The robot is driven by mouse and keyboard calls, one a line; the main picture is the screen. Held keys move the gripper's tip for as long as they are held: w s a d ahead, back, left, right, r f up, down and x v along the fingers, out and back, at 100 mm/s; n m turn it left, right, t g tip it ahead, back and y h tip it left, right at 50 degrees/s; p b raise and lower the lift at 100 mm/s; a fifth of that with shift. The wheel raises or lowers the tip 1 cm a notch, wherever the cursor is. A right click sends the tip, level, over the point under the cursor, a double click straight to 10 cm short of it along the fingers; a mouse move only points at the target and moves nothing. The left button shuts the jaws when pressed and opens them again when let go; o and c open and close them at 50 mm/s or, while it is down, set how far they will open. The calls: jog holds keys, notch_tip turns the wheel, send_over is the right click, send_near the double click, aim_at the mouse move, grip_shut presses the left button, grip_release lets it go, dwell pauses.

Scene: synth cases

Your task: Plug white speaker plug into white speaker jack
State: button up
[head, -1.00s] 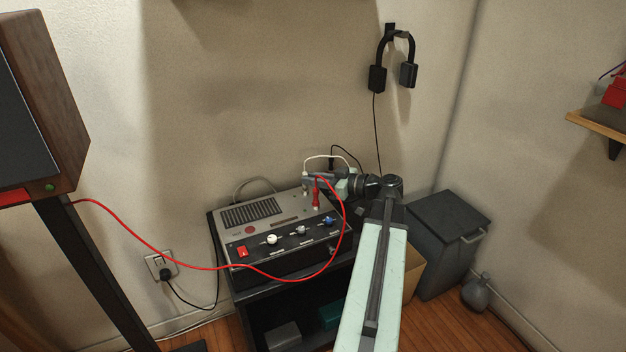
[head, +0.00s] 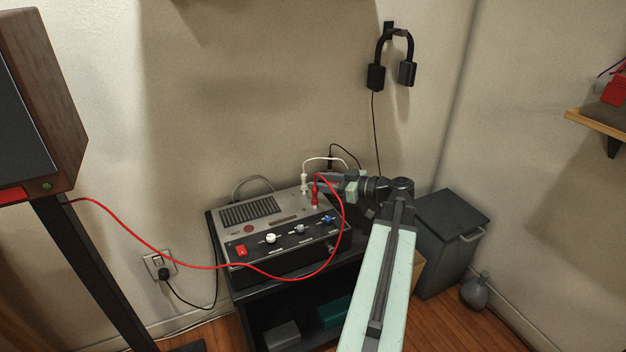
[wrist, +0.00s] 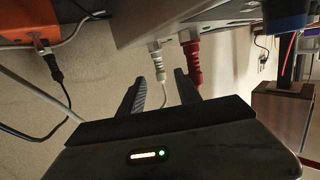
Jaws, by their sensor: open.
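The white speaker plug (head: 304,183) stands upright at the back right of the grey amplifier's top (head: 284,206), its white cord arching to the right. In the wrist view the white plug (wrist: 156,62) meets a socket on the amplifier; the jack itself is hidden under it, and full seating cannot be judged. A red plug (head: 316,193) stands right beside it, and also shows in the wrist view (wrist: 192,62). My gripper (wrist: 160,78) is open, its fingertips on either side of the white plug's cord end, with a gap. In the head view my gripper (head: 319,184) is partly behind the red plug.
The red cable (head: 203,268) loops from the speaker (head: 38,110) across the amplifier's front and close to my gripper. The amplifier stands on a dark shelf. Headphones (head: 394,62) hang on the wall behind. A grey bin (head: 447,240) stands to the right.

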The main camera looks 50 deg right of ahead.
jog(key=v, duration=0.4)
jog(key=shift+s, duration=0.25)
jog(key=shift+p, duration=0.3)
